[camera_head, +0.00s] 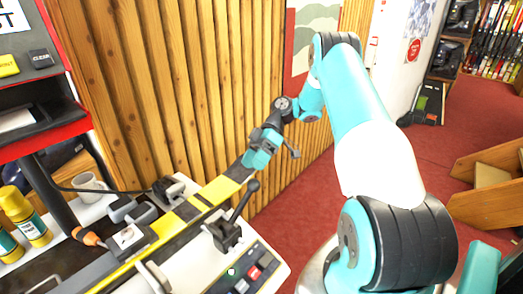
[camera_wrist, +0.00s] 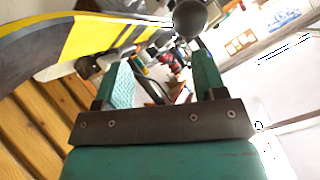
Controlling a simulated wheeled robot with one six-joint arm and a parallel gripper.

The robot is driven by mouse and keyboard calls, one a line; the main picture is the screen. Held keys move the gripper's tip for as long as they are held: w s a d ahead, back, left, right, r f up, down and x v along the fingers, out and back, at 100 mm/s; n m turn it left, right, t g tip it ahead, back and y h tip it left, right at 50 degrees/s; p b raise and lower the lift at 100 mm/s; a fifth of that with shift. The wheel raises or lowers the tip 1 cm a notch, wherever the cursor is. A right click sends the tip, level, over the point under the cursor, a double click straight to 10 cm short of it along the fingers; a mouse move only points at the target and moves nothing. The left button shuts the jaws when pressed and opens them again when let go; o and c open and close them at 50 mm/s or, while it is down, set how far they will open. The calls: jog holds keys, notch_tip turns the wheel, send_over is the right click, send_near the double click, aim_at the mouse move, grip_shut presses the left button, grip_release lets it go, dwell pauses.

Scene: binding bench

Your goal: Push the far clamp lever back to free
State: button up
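A black clamp lever with a round knob (camera_head: 253,186) stands tilted on the bench, rising from a black base (camera_head: 225,234). My gripper (camera_head: 258,158) is just above and beyond this knob in the head view, over the striped strip's far end. In the wrist view a dark round knob (camera_wrist: 190,18) shows close up, past the right finger's tip. My gripper's two teal fingers (camera_wrist: 163,72) are apart with nothing between them. I cannot tell whether the knob touches a finger. Another dark clamp part (camera_head: 172,190) sits farther left behind the strip.
A yellow and black striped strip (camera_head: 187,213) runs along the bench. A control panel (camera_head: 250,273) with buttons is at the bench's front right. A mug (camera_head: 88,185) and yellow bottles (camera_head: 28,218) stand at left. A slatted wood wall (camera_head: 165,90) rises behind.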

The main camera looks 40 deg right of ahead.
jog(key=p+v, duration=0.6)
jog(key=p, duration=0.7)
jog(key=shift+s+a+r, duration=0.1)
jog(key=shift+a+r, duration=0.05)
jog(key=shift+r, duration=0.05)
jog(key=shift+p, duration=0.6)
jog(key=shift+f, duration=0.2)
